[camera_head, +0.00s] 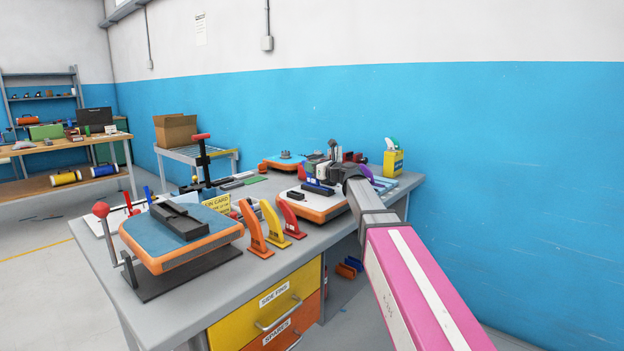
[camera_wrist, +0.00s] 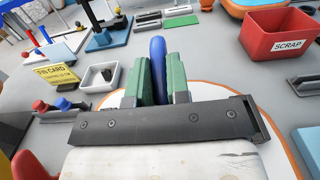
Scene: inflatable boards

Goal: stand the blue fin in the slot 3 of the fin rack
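In the wrist view my gripper (camera_wrist: 157,82) has its two green fingers on either side of an upright blue fin (camera_wrist: 158,62), apparently closed on it. The fin's rounded edge shows between the fingers; its lower part is hidden by them and the dark palm. In the head view my arm reaches in from the right, with the gripper among clutter over the right half of the bench. I cannot clearly pick out the fin rack or slot 3. Orange (camera_head: 253,229), yellow (camera_head: 271,223) and red (camera_head: 291,219) fins stand along the bench's front edge.
An orange-edged board (camera_head: 180,247) on a stand fills the bench's front left. A white-topped board (camera_head: 322,206) lies below my gripper. A red scrap bin (camera_wrist: 278,33), a small white bin (camera_wrist: 101,77) and a yellow fin card (camera_wrist: 56,76) are nearby. A blue wall backs the bench.

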